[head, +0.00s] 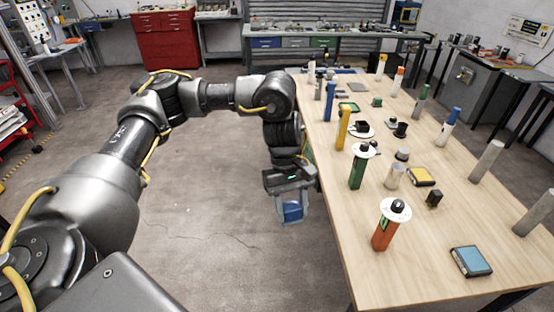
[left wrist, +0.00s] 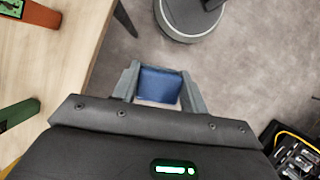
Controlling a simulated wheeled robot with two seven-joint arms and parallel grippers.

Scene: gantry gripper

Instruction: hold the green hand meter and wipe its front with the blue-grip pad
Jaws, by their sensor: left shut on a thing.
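My left gripper (head: 291,208) hangs beside the table's left edge, over the floor, pointing down. It is shut on the blue-grip pad (left wrist: 160,86), whose blue part shows between both fingers; its wiping face is mostly hidden. What looks like the green hand meter (head: 358,171) stands upright on the table to the right of the gripper, with a green handle and a white round top bearing a black piece. In the left wrist view a green handle (left wrist: 17,116) shows at the left edge, apart from the gripper. My right gripper is in neither view.
The floor (head: 200,215) left of the table is clear.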

